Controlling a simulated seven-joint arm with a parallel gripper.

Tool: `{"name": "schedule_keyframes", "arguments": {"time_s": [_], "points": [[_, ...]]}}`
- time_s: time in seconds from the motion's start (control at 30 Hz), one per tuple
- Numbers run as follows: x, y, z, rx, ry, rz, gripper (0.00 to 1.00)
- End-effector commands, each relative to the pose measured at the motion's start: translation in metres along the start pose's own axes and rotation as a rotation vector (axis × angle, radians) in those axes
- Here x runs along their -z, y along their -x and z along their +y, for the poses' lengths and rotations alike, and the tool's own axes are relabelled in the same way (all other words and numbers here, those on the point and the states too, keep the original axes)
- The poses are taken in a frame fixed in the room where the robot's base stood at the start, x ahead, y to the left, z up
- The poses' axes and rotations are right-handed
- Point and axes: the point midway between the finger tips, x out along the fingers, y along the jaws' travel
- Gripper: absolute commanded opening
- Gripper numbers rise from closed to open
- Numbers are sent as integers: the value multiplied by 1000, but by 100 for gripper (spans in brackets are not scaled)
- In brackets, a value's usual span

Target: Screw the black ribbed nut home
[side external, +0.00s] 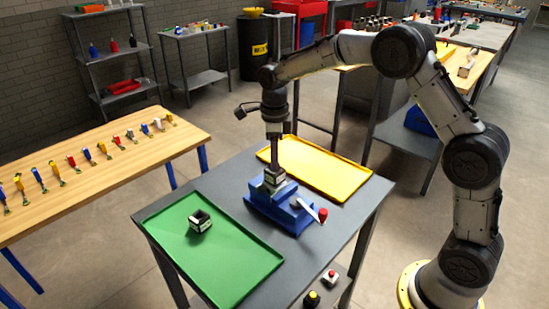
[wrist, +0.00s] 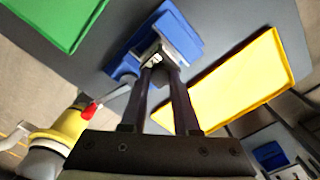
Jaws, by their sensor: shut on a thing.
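My gripper (side external: 274,171) points straight down over the blue vise (side external: 262,207) in the side view. Its fingers are shut at the top of a small grey-and-black block (side external: 274,183) seated in the vise. In the wrist view my gripper (wrist: 161,66) reaches the same block (wrist: 151,57), which has a pale label, on the blue vise (wrist: 176,33). The black ribbed nut is not clearly seen; the fingertips hide what they hold, and its ribs and thread cannot be made out.
A green tray (side external: 240,262) holds a black open square part (side external: 200,221) at the left. An empty yellow tray (side external: 325,167) lies behind the vise. The vise's red-ended handle (side external: 322,215) sticks out at the right. Grey table (side external: 225,188) shows between.

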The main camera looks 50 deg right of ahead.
Motion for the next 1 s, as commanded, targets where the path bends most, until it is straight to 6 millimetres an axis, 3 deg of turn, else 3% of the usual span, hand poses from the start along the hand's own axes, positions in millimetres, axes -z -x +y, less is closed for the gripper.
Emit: {"name": "schedule_keyframes", "arguments": {"time_s": [0.13,0.5,0.8,1.0], "points": [[0,0,0,-1,-96,1,0],[0,0,0,-1,-133,1,0],[0,-1,0,-1,-468,1,0],[0,-1,0,-2,-558,1,0]]}}
